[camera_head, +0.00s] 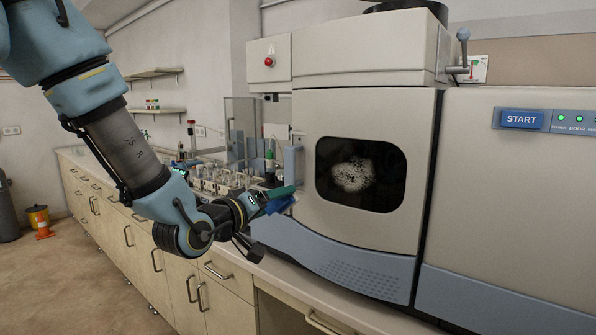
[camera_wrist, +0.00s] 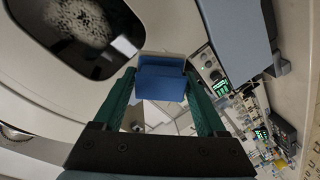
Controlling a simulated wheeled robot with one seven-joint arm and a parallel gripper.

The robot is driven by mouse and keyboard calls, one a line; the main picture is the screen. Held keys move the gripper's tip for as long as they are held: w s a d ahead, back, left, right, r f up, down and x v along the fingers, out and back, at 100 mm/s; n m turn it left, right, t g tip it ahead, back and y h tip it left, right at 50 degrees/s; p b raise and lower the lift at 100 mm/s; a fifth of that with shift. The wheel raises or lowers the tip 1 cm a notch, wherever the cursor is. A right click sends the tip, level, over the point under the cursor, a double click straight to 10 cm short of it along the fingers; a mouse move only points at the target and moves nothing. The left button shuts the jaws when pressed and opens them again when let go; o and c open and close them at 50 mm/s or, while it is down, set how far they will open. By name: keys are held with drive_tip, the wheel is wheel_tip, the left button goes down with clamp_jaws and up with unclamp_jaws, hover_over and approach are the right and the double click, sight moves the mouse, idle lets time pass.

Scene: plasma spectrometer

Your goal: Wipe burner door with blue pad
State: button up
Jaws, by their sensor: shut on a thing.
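The burner door (camera_head: 370,120) is the pale front panel of the spectrometer, and it looks shut. Its dark window (camera_head: 385,180) carries a whitish speckled stain (camera_head: 352,174), which also shows at the upper left of the wrist view (camera_wrist: 82,22). My gripper (camera_head: 282,198) is in front of the door's lower left edge, left of the window. In the wrist view its green fingers (camera_wrist: 160,95) are shut on the blue pad (camera_wrist: 160,84). The pad also shows in the head view (camera_head: 280,205). I cannot tell whether the pad touches the door.
A blue-grey door handle (camera_head: 292,162) stands at the door's left edge, close to my gripper. A rack of vials (camera_head: 225,180) and other glassware stand on the bench to the left. A START button (camera_head: 521,119) is on the right panel.

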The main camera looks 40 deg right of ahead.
sight(373, 177)
drive_tip(key=s+d+r+m+g+h, duration=0.1)
drive_tip(key=s+d+r+h, duration=0.1)
drive_tip(key=s+r, duration=0.3)
drive_tip(key=shift+s+b+x, duration=0.15)
drive_tip(key=shift+b+x, duration=0.05)
drive_tip(key=shift+x, duration=1.3)
drive_tip(key=shift+s+b+x, duration=0.1)
drive_tip(key=shift+b+x, duration=0.1)
drive_tip(key=shift+x, duration=1.3)
drive_tip(key=shift+x, duration=1.05)
drive_tip(key=shift+s, duration=0.1)
drive_tip(key=shift+s+d+b, duration=0.45)
drive_tip(key=shift+s+b, duration=0.35)
drive_tip(key=shift+s, duration=0.9)
drive_tip(key=shift+s+d+b, duration=0.45)
drive_tip(key=shift+s+b, duration=0.3)
drive_tip(key=shift+s, duration=1)
drive_tip(key=shift+s+d+b, duration=0.45)
drive_tip(key=shift+s+b, duration=0.35)
drive_tip(key=shift+s, duration=0.9)
drive_tip(key=shift+w+r, duration=0.1)
